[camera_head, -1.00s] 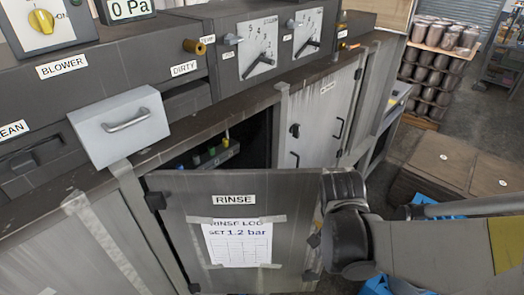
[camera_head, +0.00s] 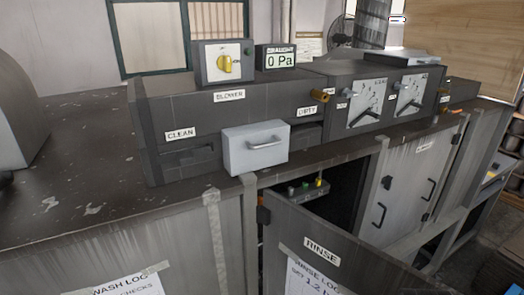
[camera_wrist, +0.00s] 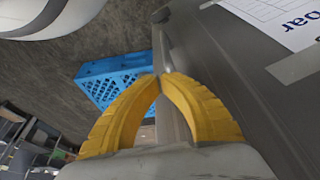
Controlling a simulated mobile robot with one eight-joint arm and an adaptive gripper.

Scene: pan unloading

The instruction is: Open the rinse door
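The rinse door (camera_head: 295,235) is a grey panel with a RINSE label and a paper sheet, cut off by the bottom edge of the head view. It stands swung out from the cabinet on its left side, with the dark compartment (camera_head: 345,200) showing behind it. In the wrist view the door's grey face (camera_wrist: 235,60) and part of its sheet fill the right side. My gripper (camera_wrist: 160,76) has its yellow fingertips together, close to the door's edge. I see no object between them; whether they touch the door I cannot tell. The head view does not show my gripper.
Small coloured knobs (camera_head: 310,188) show inside the compartment. A closed door with a handle (camera_head: 427,191) is to its right. A light grey box front (camera_head: 255,150) juts out above. A blue crate (camera_wrist: 112,78) lies on the floor beyond my fingers.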

